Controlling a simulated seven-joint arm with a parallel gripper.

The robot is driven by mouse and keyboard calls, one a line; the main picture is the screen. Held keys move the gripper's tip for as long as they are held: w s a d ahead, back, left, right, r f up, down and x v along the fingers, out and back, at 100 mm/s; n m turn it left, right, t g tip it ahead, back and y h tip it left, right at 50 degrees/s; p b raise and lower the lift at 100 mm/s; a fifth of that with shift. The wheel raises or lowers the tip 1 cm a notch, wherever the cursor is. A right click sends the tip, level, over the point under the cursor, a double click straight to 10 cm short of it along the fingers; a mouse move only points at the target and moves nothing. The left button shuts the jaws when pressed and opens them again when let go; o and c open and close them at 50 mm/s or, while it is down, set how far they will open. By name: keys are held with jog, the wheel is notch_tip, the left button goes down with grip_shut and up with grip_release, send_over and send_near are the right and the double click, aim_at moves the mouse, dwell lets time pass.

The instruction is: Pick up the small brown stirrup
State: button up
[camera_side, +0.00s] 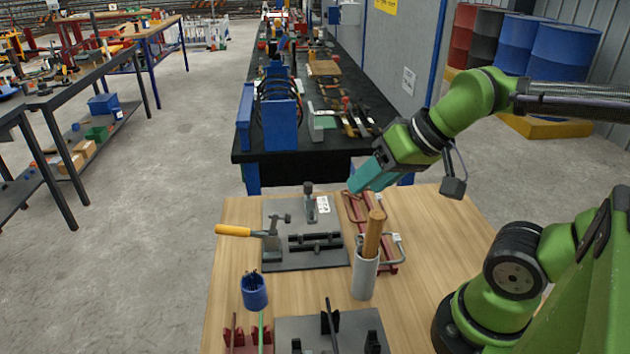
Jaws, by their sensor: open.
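A reddish-brown bent loop (347,207), which looks like the small brown stirrup, lies at the back of a red rack (391,266) on the wooden table. Its full outline is hard to make out. My gripper (352,187) is above and just behind the loop, angled down to the left. Its teal fingers are open, and nothing shows between them. I cannot tell the exact gap between the fingers and the loop.
A grey loop (402,248) is on the same rack. A white cup (365,279) holding a wooden handle stands in front. A grey plate (275,262) with a yellow-handled clamp (234,231) is left, and a blue cup (254,292) is front left. Bare wood (455,235) lies right.

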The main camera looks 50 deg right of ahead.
jog(key=w+d+f+m+g+h, duration=0.1)
jog(key=w+d+f+h, duration=0.1)
jog(key=d, duration=0.4)
jog(key=n+g+h, duration=0.3)
jog(key=n, duration=2.9)
send_over(379, 197)
jog(key=s+a, duration=0.2)
jog(key=a, duration=0.1)
notch_tip(379, 197, down, 15)
jog(key=shift+d+x, duration=0.25)
jog(key=shift+x, duration=1.15)
jog(key=shift+d+x, duration=0.2)
jog(key=shift+x, duration=1.25)
jog(key=shift+s+r, duration=0.1)
jog(key=shift+s, duration=0.05)
